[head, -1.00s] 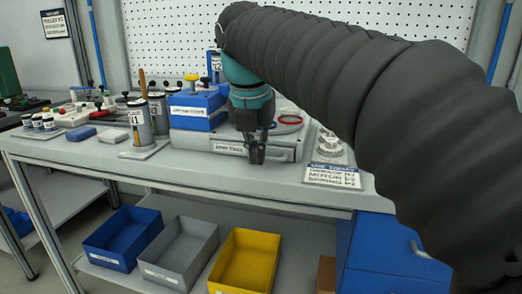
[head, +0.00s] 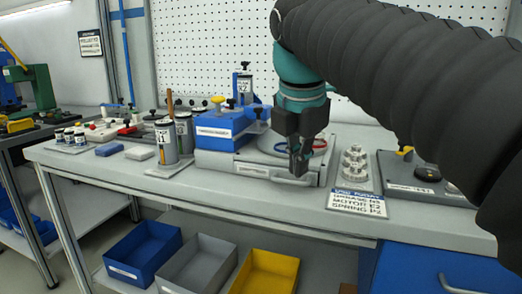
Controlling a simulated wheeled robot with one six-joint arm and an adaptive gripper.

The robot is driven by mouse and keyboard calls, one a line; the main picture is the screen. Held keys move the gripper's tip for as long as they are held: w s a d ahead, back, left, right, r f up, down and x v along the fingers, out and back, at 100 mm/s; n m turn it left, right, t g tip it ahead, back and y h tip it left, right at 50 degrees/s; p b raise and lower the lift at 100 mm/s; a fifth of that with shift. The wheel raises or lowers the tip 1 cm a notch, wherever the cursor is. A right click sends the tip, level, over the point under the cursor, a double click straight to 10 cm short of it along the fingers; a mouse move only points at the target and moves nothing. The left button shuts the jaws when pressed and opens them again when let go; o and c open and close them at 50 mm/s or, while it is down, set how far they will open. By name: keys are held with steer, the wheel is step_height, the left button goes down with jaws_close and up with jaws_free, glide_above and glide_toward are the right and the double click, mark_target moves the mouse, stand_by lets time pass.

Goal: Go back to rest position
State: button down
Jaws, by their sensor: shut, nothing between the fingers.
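My gripper (head: 299,160) points down at the end of my arm, in front of the grey drawer unit (head: 262,170) on the workbench. Its dark fingers are together and hold nothing. From this angle it overlaps the drawer unit's front; I cannot tell the exact gap between them. Part of a blue and red ring (head: 318,145) shows on top of the unit behind the gripper.
The workbench (head: 215,195) carries a blue labelled box (head: 220,130), a grey canister (head: 166,142), a white sign (head: 357,202) and metal parts (head: 354,165). Blue (head: 140,255), grey (head: 200,265) and yellow (head: 265,275) bins sit below. A perforated panel (head: 210,50) stands behind.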

steer(key=s+d+f+m, duration=0.3)
steer(key=s+f+m, duration=0.1)
steer(key=f+m, duration=0.4)
steer(key=s+d+f+m+t, duration=0.1)
steer(key=s+d+f+m, duration=0.2)
steer(key=s+f+m, duration=0.2)
steer(key=s+d+f+m+t, duration=0.1)
steer(key=s+f+m, duration=0.3)
steer(key=f+m, duration=0.8)
steer(key=shift+s+d+m+y, duration=0.3)
steer(key=shift+s+d+m, duration=0.1)
steer(key=shift+d, duration=0.5)
